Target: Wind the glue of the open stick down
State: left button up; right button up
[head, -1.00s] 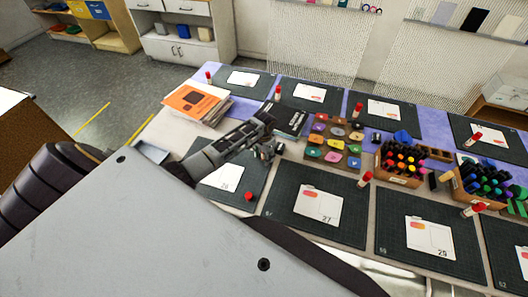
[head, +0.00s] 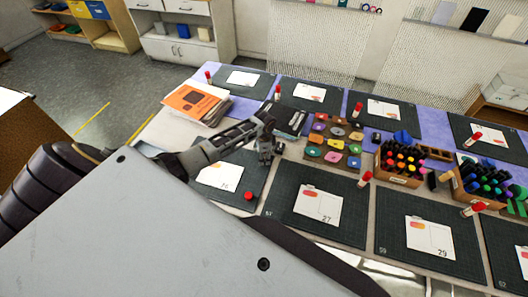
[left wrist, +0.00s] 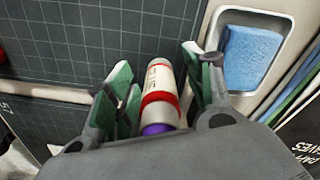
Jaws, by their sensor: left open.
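My left gripper (head: 265,158) points down near the top right corner of the near left mat in the head view. In the left wrist view its open fingers (left wrist: 160,88) stand on both sides of the open glue stick (left wrist: 162,78), with a gap seen on each side. The stick has a pale body with red bands, and purple glue (left wrist: 157,129) shows at its near end. I cannot make the stick out in the head view, where the gripper covers that spot. A red cap (head: 248,195) lies on the mat. My right gripper is not in view.
A blue sponge (left wrist: 250,57) sits in a pale tray close beside the gripper. A tray of coloured pieces (head: 333,143) is to the right. Books with an orange cover (head: 194,100) lie to the left. Capped glue sticks (head: 365,179) stand by other mats.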

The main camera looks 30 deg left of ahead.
pick_arm(q)
jog(key=shift+m, duration=3.3)
jog(key=shift+c, duration=0.4)
jog(key=c, duration=1)
jog(key=shift+o, duration=0.2)
jog(key=shift+n, duration=0.4)
jog(key=shift+f+n, duration=0.1)
jog(key=shift+n, duration=1.4)
jog(key=shift+d, duration=0.1)
